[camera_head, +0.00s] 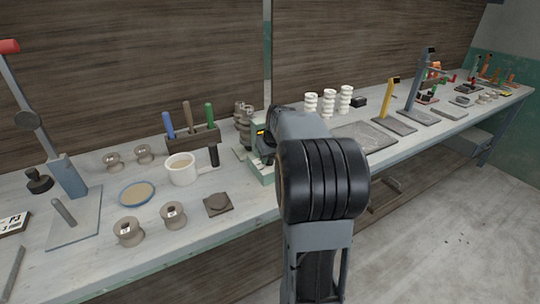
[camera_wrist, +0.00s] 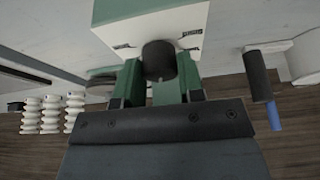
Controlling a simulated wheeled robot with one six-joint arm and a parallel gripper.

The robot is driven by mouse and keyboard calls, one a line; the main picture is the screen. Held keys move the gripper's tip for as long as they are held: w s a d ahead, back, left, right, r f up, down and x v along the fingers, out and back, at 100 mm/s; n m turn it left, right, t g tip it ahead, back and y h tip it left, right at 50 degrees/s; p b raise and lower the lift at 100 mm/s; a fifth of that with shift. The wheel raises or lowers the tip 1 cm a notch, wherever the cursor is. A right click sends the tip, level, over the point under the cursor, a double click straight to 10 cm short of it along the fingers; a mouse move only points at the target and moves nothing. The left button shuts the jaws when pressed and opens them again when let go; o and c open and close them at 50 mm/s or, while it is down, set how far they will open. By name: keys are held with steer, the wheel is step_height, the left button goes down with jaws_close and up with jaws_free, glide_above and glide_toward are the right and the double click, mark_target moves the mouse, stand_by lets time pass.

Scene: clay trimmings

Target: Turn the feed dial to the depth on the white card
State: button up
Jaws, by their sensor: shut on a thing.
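In the wrist view my gripper (camera_wrist: 160,76) has its two green fingers closed on a dark round knob, which I take for the feed dial (camera_wrist: 158,57). The dial stands out from a white and green machine housing (camera_wrist: 155,22). Short dark marks show on the housing on either side of the dial. Their setting cannot be read. In the head view my arm hides the dial and the fingers; part of the pale green machine (camera_head: 262,173) shows to their left. A white card (camera_head: 12,223) with black writing lies at the left edge, and "P3" seems legible.
A white mug (camera_head: 181,169) and a small dark plate (camera_head: 218,204) stand left of my arm. A tool rack (camera_head: 193,138) is behind the mug. White ribbed pieces (camera_head: 328,103) stand behind my arm to the right.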

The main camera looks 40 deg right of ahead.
steer(key=shift+m, duration=0.7)
steer(key=shift+h, duration=0.3)
steer(key=o, duration=0.9)
steer(key=p+v, duration=0.1)
steer(key=v, duration=1.3)
steer(key=shift+w+p, duration=0.25)
steer(key=shift+p, duration=0.15)
